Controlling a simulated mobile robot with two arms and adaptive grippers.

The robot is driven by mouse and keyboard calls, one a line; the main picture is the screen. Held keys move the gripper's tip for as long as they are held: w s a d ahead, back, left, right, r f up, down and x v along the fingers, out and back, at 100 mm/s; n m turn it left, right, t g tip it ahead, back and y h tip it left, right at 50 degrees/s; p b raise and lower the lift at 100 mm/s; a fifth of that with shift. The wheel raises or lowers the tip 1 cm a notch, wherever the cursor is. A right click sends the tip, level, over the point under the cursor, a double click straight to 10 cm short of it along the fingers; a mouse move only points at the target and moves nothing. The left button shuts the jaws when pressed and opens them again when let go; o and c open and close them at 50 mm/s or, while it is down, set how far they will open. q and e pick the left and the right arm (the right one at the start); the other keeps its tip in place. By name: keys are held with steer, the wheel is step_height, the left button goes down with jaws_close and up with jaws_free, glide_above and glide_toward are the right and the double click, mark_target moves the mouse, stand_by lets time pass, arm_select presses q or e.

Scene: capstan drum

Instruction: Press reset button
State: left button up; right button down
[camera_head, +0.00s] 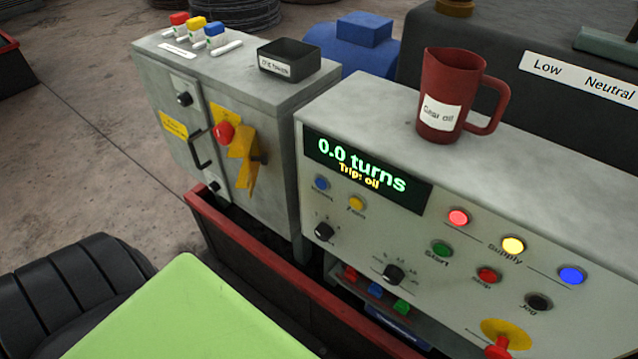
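A grey control console stands at the right, with its sloped front panel (455,265) facing me. Its display (365,177) reads "0.0 turns" and "Trip: oil". Below the display are a blue button (321,183) and a yellow button (356,203). Their small labels are blurred, so I cannot tell for sure which is the reset button. A green button (441,250) is labelled Start, and a red button (487,275) and a black button (538,302) sit to its right. Red, yellow and blue supply lamps are lit above them. Neither of my grippers is in view.
A red jug (450,95) labelled "Gear oil" stands on the console top. A grey cabinet (270,150) with a red and yellow switch (224,132) stands to the left. It carries an open black tray (289,60) and several coloured tags. A red rail (290,275) runs in front.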

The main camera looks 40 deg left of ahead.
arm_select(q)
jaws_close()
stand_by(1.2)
